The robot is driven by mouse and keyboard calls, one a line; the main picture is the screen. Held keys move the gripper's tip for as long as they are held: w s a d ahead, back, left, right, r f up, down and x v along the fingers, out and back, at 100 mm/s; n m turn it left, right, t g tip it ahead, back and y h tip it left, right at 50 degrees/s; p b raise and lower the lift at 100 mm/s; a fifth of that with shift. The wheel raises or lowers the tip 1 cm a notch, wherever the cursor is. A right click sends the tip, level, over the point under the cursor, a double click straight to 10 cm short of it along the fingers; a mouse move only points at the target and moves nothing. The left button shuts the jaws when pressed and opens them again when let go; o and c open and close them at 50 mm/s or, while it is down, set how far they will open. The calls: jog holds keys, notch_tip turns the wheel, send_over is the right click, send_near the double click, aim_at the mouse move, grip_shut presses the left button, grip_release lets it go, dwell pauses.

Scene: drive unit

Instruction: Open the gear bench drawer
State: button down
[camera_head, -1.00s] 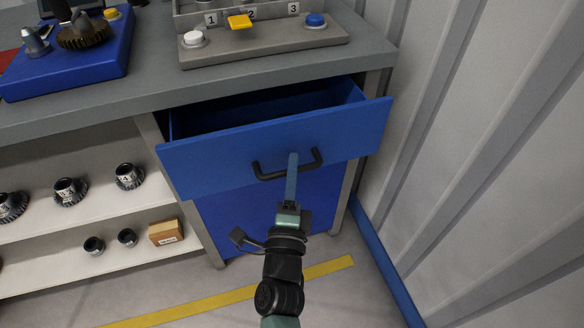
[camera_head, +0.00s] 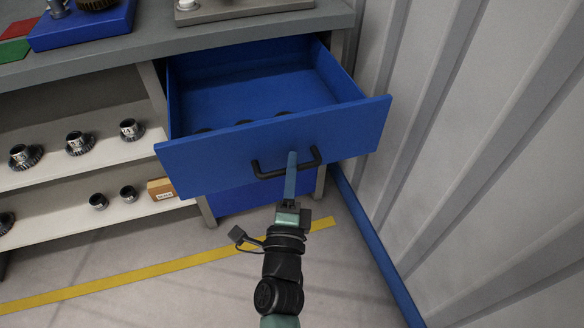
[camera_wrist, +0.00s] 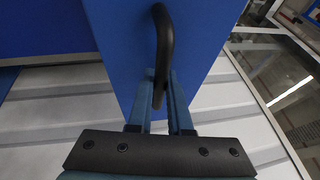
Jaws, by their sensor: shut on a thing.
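The blue gear bench drawer (camera_head: 270,145) stands well open in the head view, with its inside floor and side walls showing. Several dark round things show just behind its front panel, mostly hidden by it. The black bar handle (camera_head: 268,172) is on the drawer front. My gripper (camera_head: 291,160) is shut on the handle near its middle. In the wrist view, my gripper (camera_wrist: 160,90) has its two fingers on either side of the handle (camera_wrist: 163,45), against the blue drawer front (camera_wrist: 200,40).
Shelves at left hold several gears and a small box (camera_head: 160,188). A ribbed wall (camera_head: 470,130) stands close at right. The floor in front is clear.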

jog(key=c, duration=0.8)
grip_release()
jog(key=shift+c, duration=0.2)
jog(key=v, duration=1.3)
jog(key=shift+w, duration=0.1)
